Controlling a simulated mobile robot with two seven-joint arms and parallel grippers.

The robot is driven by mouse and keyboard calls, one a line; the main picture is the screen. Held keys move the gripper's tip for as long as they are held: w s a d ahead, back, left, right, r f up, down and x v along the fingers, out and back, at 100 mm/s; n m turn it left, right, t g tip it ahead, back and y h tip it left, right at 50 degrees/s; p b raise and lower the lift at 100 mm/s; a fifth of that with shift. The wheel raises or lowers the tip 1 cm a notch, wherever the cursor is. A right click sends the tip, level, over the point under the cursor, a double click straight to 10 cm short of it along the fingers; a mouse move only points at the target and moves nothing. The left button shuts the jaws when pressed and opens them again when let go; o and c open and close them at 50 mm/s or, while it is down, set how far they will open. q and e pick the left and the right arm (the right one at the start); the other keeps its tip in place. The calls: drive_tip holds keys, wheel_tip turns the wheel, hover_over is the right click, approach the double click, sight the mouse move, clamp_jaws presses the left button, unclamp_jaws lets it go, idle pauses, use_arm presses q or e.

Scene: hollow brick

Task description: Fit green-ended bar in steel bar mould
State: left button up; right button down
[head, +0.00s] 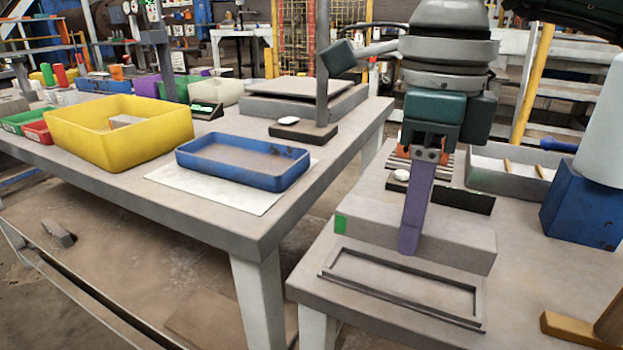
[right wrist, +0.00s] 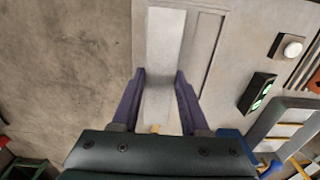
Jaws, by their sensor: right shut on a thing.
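The long grey bar (head: 455,239) has a green left end (head: 341,223). It lies level over the right-hand table, just behind the mould; I cannot tell whether its underside touches the table. The steel bar mould (head: 478,303) is a shallow rectangular frame, empty, near the table's front edge. My right gripper (head: 411,240) points down with purple fingers, shut on the bar around its middle. In the right wrist view the bar (right wrist: 165,45) sits between both fingers (right wrist: 161,82), and the mould (right wrist: 207,50) runs alongside, to its right. My left gripper is not in view.
Behind the bar are a dark strip with a white button (head: 401,175) and a grey tray (head: 500,170). A blue block (head: 583,208) stands at right. The left table holds a blue tray (head: 242,175) and a yellow bin (head: 110,145). A gap separates the tables.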

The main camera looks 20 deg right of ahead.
sight(401, 284)
wheel_tip(401, 284, down, 4)
drive_tip(key=b, duration=0.2)
drive_tip(key=shift+b, duration=0.3)
drive_tip(key=shift+r, duration=0.35)
drive_tip(key=shift+f, duration=0.35)
drive_tip(key=shift+f+b, duration=0.65)
drive_tip(key=shift+f, duration=0.1)
drive_tip(key=shift+c, duration=1.7)
unclamp_jaws()
wheel_tip(401, 284, up, 10)
drive_tip(key=shift+p, duration=0.9)
